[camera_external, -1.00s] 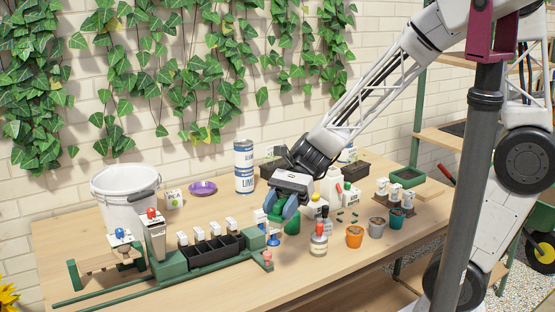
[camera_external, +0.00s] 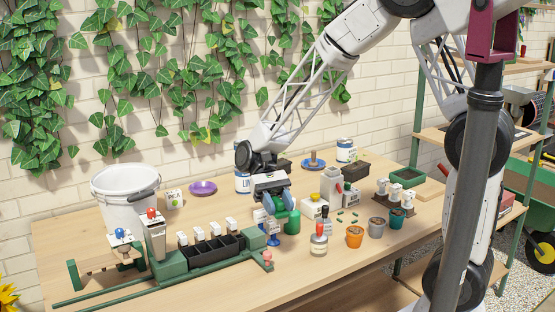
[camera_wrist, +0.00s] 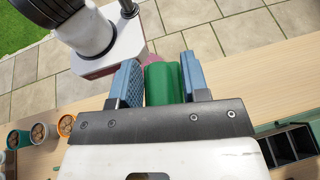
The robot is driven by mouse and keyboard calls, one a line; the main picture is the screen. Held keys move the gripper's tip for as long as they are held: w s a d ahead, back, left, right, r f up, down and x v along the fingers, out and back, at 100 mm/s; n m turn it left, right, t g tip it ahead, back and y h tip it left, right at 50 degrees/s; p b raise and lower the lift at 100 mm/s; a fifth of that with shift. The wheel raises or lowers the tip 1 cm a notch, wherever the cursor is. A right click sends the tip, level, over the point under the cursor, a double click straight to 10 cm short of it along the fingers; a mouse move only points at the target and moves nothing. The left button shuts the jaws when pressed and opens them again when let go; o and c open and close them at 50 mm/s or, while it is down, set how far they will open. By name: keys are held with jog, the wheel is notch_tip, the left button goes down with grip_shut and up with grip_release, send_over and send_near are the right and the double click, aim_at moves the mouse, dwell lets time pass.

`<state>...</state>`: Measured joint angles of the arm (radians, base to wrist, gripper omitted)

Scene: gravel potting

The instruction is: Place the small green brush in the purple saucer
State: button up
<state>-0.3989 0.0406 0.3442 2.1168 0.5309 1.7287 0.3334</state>
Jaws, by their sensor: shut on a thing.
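The purple saucer (camera_external: 202,188) lies empty on the table at the back, right of the white bucket. My gripper (camera_external: 272,207) is above the table, to the right of and nearer the camera than the saucer. In the wrist view my gripper (camera_wrist: 163,85) has its blue fingers shut on a green cylindrical piece (camera_wrist: 163,84), which I take to be the small green brush. Its far end is hard to make out; a pinkish patch shows beyond it. The saucer is not in the wrist view.
A green-framed rack with black cells (camera_external: 212,250) stands left of and below my gripper. Bottles (camera_external: 319,240) and small pots (camera_external: 355,236) stand to the right.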

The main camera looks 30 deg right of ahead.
jog(key=w+d+n+t+h, duration=0.45)
jog(key=w+n+h, duration=0.4)
jog(key=w, duration=0.25)
jog(key=w+d+n+t+h, duration=0.4)
jog(key=w+n+t+h, duration=0.25)
jog(key=w+n, duration=0.3)
jog(key=w+r+n+t+y, duration=0.1)
jog(key=w+r+n+t, duration=0.1)
jog(key=w+n+t, duration=0.35)
jog(key=w+a+r+n+t+y, duration=0.1)
jog(key=w+r+n+t, duration=0.15)
jog(key=w, duration=0.65)
jog(key=w+r+n+t+y, duration=0.1)
jog(key=w+r+n+t, duration=0.2)
jog(key=w, duration=0.4)
notch_tip(320, 180, down, 19)
jog(key=shift+w+a+r+t, duration=0.15)
jog(key=shift+w+r+t, duration=0.1)
jog(key=shift+t, duration=0.15)
jog(key=shift+w, duration=0.1)
jog(key=w+a, duration=0.1)
jog(key=w, duration=0.4)
jog(key=w+a+f, duration=0.1)
jog(key=w, duration=0.4)
jog(key=w+a, duration=0.1)
jog(key=w, duration=0.4)
jog(key=shift+w+a+f, duration=0.2)
jog(key=shift+a+f, duration=0.1)
